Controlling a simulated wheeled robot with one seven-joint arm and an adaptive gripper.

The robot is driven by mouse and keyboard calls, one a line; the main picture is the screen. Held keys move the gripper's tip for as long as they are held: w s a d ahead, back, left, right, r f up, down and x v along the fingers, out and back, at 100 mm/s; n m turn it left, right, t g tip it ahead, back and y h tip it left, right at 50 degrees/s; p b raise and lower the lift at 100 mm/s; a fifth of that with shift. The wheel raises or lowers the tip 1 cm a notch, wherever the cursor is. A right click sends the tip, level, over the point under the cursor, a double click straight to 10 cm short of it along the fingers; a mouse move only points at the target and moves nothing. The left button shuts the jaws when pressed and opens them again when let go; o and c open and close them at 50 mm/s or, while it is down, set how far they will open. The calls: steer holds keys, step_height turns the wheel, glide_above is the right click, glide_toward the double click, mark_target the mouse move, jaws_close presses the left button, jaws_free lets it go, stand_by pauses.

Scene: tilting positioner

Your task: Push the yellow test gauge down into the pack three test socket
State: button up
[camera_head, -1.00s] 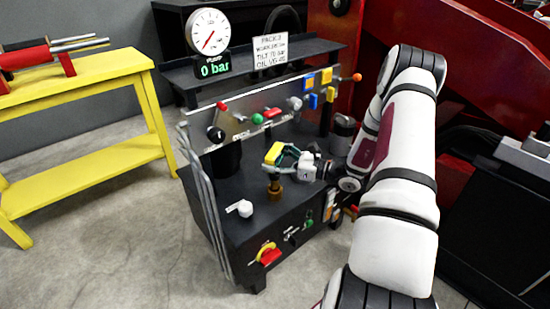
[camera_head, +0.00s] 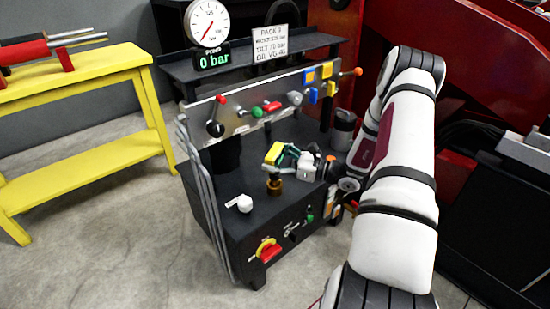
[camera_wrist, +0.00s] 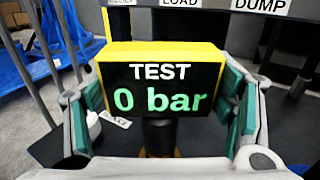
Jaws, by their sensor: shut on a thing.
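The yellow test gauge (camera_head: 273,154) is held upright between the green-padded fingers of my gripper (camera_head: 284,157). In the wrist view, the gauge (camera_wrist: 160,88) faces me and reads "TEST 0 bar", with a finger against each side. My gripper (camera_wrist: 163,100) is shut on it. A dark stem (camera_wrist: 158,136) goes down from the gauge toward the brass test socket (camera_head: 274,188) on the black bench top. The stem meets or nearly meets the socket; I cannot tell how deep it sits. The gauge body stands above the socket.
A lever panel (camera_head: 262,118) stands behind the socket, with a pump dial (camera_head: 207,22) reading 0 bar above. A white cap-like part (camera_head: 244,204) lies left of the socket. A red-and-yellow switch (camera_head: 268,250) is on the bench front. A yellow table (camera_head: 75,84) stands at left.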

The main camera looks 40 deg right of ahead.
steer(key=shift+f+b, duration=0.55)
steer(key=shift+f, duration=0.3)
steer(key=o, duration=1.5)
steer(key=shift+s+d+f, duration=0.1)
steer(key=v, duration=1.1)
steer(key=shift+s+d, duration=0.15)
steer(key=shift+s, duration=0.25)
